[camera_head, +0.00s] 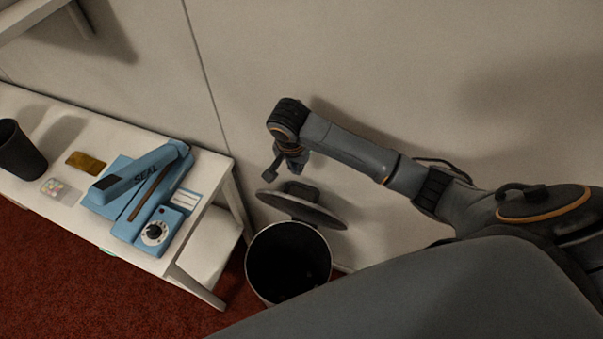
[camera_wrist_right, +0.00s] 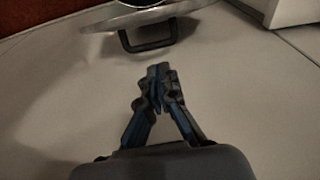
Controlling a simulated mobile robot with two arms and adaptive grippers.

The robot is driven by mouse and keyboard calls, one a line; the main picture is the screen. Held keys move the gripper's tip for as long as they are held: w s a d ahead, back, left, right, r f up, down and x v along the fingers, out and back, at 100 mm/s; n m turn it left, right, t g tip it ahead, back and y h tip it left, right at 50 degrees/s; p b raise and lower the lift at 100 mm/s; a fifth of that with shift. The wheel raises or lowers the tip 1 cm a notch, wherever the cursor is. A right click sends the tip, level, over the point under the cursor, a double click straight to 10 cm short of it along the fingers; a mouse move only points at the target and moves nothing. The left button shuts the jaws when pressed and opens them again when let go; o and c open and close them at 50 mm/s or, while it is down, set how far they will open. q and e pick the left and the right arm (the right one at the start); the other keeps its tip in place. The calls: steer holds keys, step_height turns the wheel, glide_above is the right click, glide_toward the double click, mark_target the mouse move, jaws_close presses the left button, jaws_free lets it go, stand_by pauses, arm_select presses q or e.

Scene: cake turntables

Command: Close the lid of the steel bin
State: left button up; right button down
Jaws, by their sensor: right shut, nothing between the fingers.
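The steel bin (camera_head: 262,289) stands on the floor against the wall, right of the white table, with its dark inside showing. Its round lid (camera_head: 318,213) is raised at the back of the bin, tilted up toward the wall, with a dark handle (camera_head: 301,190) on its outer face. My right gripper (camera_head: 279,172) is just above and behind the raised lid, near the handle. In the right wrist view, my right gripper (camera_wrist_right: 158,70) is shut and empty, and the lid's handle (camera_wrist_right: 148,38) is ahead of its tips, apart from them. My left gripper is not in view.
The white table (camera_head: 207,163) at left carries a blue sealing machine (camera_head: 150,185), a dark cup (camera_head: 20,152), a brown item (camera_head: 86,163) and a small clear packet (camera_head: 61,191). The wall (camera_head: 380,60) is close behind the lid. Red carpet (camera_head: 60,280) is open at front left.

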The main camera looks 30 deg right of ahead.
step_height(320, 180, down, 9)
steer(key=w+d+p, duration=0.1)
steer(key=w+d, duration=0.1)
steer(key=shift+w+d+m+p, duration=0.2)
steer(key=shift+d+m+p, duration=0.15)
steer(key=shift+d+m, duration=0.05)
steer(key=shift+f, duration=0.1)
